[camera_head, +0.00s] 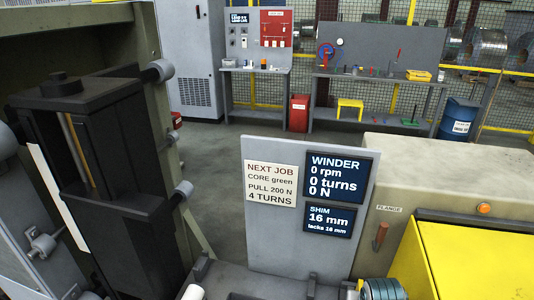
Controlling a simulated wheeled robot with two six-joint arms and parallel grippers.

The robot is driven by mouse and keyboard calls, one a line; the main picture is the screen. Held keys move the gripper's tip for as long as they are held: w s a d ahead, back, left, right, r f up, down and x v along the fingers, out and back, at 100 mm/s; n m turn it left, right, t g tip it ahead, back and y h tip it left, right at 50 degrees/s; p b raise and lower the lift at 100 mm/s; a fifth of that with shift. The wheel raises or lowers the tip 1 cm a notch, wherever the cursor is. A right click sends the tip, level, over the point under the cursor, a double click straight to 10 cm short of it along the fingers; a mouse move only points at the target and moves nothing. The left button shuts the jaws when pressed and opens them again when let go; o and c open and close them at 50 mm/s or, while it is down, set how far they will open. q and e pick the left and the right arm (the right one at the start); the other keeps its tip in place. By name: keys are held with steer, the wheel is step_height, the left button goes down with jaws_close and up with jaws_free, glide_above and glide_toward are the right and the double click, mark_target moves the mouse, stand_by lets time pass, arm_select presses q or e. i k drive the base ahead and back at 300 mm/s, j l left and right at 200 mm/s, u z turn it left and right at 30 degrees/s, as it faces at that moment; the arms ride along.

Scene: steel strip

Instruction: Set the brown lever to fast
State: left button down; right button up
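A brown lever (380,237) stands on the front of the beige housing at the right, beside the yellow cover. It is close to upright, its top tilted slightly to the right. A small label (390,209) reading FLANGE is above it. No marking that reads fast is legible near the lever, so its setting cannot be told. Neither of my grippers is in the head view.
A grey panel (262,232) with a job card and two screens stands left of the lever; the winder screen (341,176) reads 0 rpm. A yellow cover (470,262) is at the right. A tall black unit (85,95) fills the left. Benches stand behind.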

mark_target(384, 226)
steer(key=k+j, duration=0.4)
steer(key=k, duration=0.15)
steer(key=k+j, duration=0.4)
steer(key=k, duration=0.1)
